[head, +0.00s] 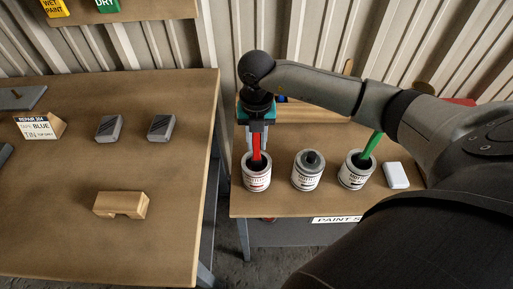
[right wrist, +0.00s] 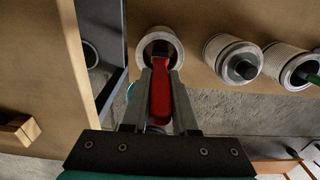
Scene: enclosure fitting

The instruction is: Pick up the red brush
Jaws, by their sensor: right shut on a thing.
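The red brush (head: 256,146) stands upright in the left-hand paint tin (head: 257,177) on the right table, its lower end inside the tin. My right gripper (head: 257,130) comes down from above and is shut on the brush handle. In the right wrist view the brush (right wrist: 160,98) lies between the two fingers of the gripper (right wrist: 160,78), and its far end is in the mouth of the tin (right wrist: 170,47). My left gripper shows in neither view.
A tin with a dark top (head: 308,172) and a tin (head: 354,172) holding a green brush (head: 372,146) stand to the right. A white block (head: 397,175) lies beyond them. A gap separates this table from the left table (head: 60,235), which carries a wooden block (head: 120,205).

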